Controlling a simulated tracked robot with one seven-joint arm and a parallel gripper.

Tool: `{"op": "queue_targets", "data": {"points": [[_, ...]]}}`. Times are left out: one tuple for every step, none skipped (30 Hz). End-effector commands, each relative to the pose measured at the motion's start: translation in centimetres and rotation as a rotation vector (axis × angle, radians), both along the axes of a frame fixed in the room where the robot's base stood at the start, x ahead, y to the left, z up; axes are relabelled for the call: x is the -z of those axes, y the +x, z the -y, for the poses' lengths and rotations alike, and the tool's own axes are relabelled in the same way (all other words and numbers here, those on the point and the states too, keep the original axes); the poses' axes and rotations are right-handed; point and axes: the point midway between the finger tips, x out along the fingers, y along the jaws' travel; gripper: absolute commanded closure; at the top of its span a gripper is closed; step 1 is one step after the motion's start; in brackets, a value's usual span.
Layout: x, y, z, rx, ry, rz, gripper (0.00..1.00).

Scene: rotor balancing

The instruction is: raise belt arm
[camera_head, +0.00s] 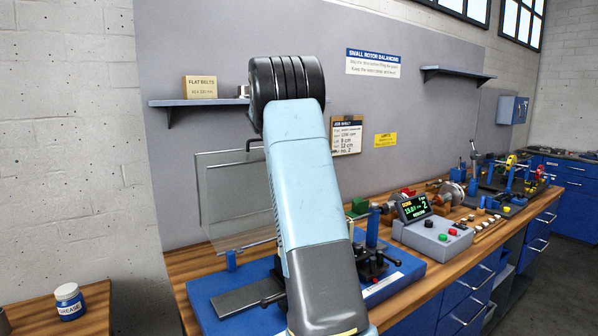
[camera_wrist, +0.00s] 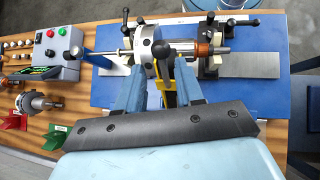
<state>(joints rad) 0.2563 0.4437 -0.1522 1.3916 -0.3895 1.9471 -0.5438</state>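In the wrist view, the two blue fingers of my gripper (camera_wrist: 160,68) stand apart over the balancing machine. A yellow and black lever (camera_wrist: 169,86), which looks like the belt arm, shows in the gap between them. A black piece crosses its far end. I see space beside the lever and cannot tell whether a finger touches it. Just beyond the fingertips lies a rotor (camera_wrist: 143,45) with a grey disc, a copper-coloured section and a steel shaft, resting across the machine's supports. In the head view, my own arm hides the gripper, rotor and lever.
The machine's blue base (camera_head: 405,272) sits on the wooden bench (camera_head: 455,262). A clear guard panel (camera_head: 232,200) stands at its back left. A grey control box (camera_head: 437,238) with a lit display is to its right, with more rotors and tools beyond. A grease jar (camera_head: 69,301) stands at lower left.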

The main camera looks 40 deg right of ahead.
Motion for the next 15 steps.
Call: {"op": "queue_targets", "data": {"points": [[0.0,0.0,0.0,-0.001,0.001,0.0,0.63],[0.0,0.0,-0.1,-0.001,0.001,0.001,0.63],[0.0,0.0,-0.1,-0.001,0.001,0.001,0.63],[0.0,0.0,-0.1,-0.001,0.001,0.001,0.63],[0.0,0.0,-0.1,-0.001,0.001,0.001,0.63],[0.0,0.0,-0.1,-0.001,0.001,0.001,0.63],[-0.1,0.0,-0.1,-0.001,0.001,0.001,0.63],[-0.2,0.0,-0.1,-0.001,0.001,0.001,0.63],[-0.3,0.0,-0.1,-0.001,0.001,0.001,0.63],[-0.5,0.1,-0.1,-0.001,0.001,0.001,0.63],[-0.8,0.1,-0.1,-0.001,0.001,0.001,0.63],[-1.2,0.1,-0.1,-0.001,0.0,0.002,0.63],[-1.6,0.1,-0.1,-0.001,0.0,0.002,0.63],[-2.1,0.1,0.0,0.0,-0.001,0.003,0.63],[-2.8,0.1,0.0,0.0,-0.001,0.002,0.63]]}}
